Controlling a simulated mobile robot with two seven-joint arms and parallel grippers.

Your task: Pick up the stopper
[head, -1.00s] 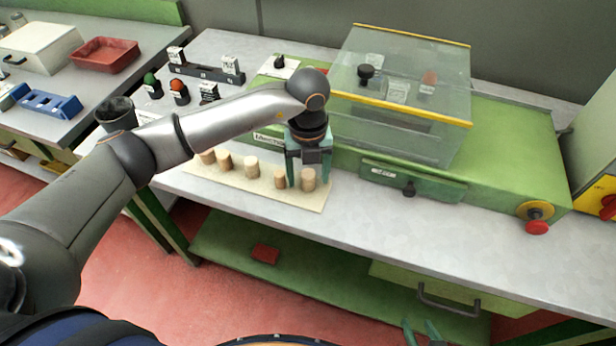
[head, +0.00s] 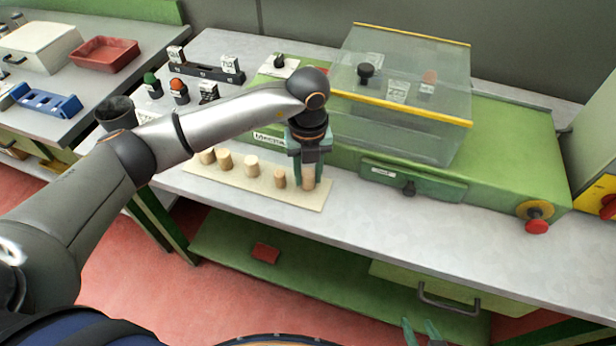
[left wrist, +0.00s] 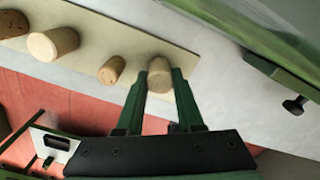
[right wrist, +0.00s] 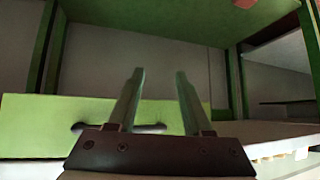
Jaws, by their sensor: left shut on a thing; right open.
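Several cork stoppers stand in a row on a pale board (head: 240,184) on the grey worktop. My left gripper (head: 308,181) is at the right end of the row, shut on the rightmost stopper (head: 308,184). In the left wrist view this stopper (left wrist: 159,72) sits between the two green fingertips. A smaller stopper (head: 280,178) stands just left of the gripper; it also shows in the left wrist view (left wrist: 111,70). My right gripper (right wrist: 158,80) is open and empty, low in front of the bench; its fingertips show at the bottom of the head view (head: 421,330).
A green machine with a clear cover (head: 400,90) stands behind and right of the board. A dark cup (head: 116,113) stands left on the worktop. A drawer handle (right wrist: 120,128) is near my right gripper. The worktop right of the board is clear.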

